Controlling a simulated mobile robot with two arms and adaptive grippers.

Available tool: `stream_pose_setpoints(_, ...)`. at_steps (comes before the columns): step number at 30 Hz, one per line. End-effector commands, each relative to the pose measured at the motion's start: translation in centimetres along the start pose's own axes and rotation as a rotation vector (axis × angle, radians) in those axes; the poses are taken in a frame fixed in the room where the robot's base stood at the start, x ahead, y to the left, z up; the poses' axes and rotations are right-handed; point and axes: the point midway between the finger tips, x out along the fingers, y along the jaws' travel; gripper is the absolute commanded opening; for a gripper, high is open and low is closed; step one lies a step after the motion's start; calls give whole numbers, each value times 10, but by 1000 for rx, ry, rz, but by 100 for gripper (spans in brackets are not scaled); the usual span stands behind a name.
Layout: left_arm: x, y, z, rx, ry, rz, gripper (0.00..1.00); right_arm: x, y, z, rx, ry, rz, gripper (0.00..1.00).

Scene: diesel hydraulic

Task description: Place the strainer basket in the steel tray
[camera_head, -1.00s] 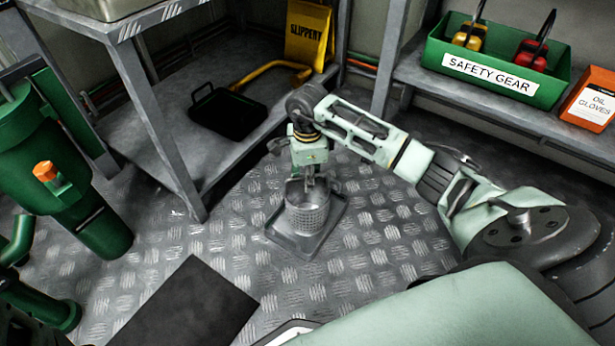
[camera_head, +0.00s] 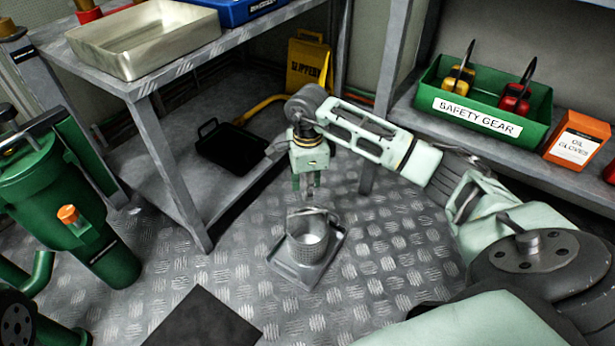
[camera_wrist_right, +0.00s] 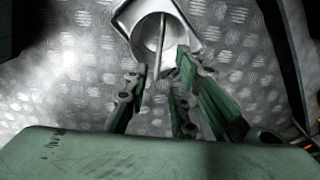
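The strainer basket (camera_head: 308,247), a grey perforated cup with a raised handle, stands upright in a shallow grey metal tray (camera_head: 291,276) on the floor. In the right wrist view I look down into the basket (camera_wrist_right: 149,33), with the tray (camera_wrist_right: 207,32) around it. My right gripper (camera_head: 307,191) is just above the basket, pointing down. In the wrist view the right gripper's fingers (camera_wrist_right: 161,66) are spread, with the thin handle showing between them; the head view shows the fingertips above the handle. My left gripper is not in view.
A pale metal tray (camera_head: 148,42) and a blue bin (camera_head: 240,10) sit on the workbench at left. A black pan (camera_head: 228,145) is on its lower shelf. Green machinery (camera_head: 60,195) stands at left. A green safety gear box (camera_head: 485,105) is on the right shelf.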

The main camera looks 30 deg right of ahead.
Motion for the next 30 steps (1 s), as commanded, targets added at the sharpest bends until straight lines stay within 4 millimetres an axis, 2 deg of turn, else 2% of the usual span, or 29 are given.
stream_pose_setpoints(7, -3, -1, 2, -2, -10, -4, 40, -6, 1, 1, -2, -3, 1, 23)
stream_pose_setpoints(10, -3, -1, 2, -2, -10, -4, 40, -6, 8, 19, -15, -51, 14, 23)
stream_pose_setpoints(11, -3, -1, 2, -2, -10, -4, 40, -6, 14, 30, -22, -84, 25, 23)
stream_pose_setpoints(14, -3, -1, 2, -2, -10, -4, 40, -14, 46, 89, -57, -254, 86, 23)
stream_pose_setpoints(15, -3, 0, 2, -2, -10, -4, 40, -22, 65, 118, -72, -347, 125, 23)
stream_pose_setpoints(17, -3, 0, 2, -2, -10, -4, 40, -42, 99, 164, -92, -501, 200, 23)
stream_pose_setpoints(18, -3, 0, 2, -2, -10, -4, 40, -60, 124, 193, -101, -607, 260, 23)
stream_pose_setpoints(20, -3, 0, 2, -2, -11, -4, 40, -93, 161, 229, -110, -760, 362, 23)
stream_pose_setpoints(21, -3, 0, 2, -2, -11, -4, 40, -119, 186, 249, -112, -862, 440, 23)
stream_pose_setpoints(23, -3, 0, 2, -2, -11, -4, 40, -164, 223, 272, -112, -1008, 569, 23)
stream_pose_setpoints(24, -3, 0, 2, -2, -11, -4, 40, -196, 246, 281, -110, -1100, 666, 23)
stream_pose_setpoints(26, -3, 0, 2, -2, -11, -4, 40, -249, 278, 287, -103, -1232, 828, 23)
stream_pose_setpoints(27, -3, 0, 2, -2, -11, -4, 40, -285, 296, 286, -96, -1313, 949, 23)
stream_pose_setpoints(29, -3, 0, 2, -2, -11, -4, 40, -342, 319, 274, -86, -1420, 1151, 23)
stream_pose_setpoints(30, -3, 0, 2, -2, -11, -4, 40, -379, 330, 260, -78, -1480, 1299, 23)
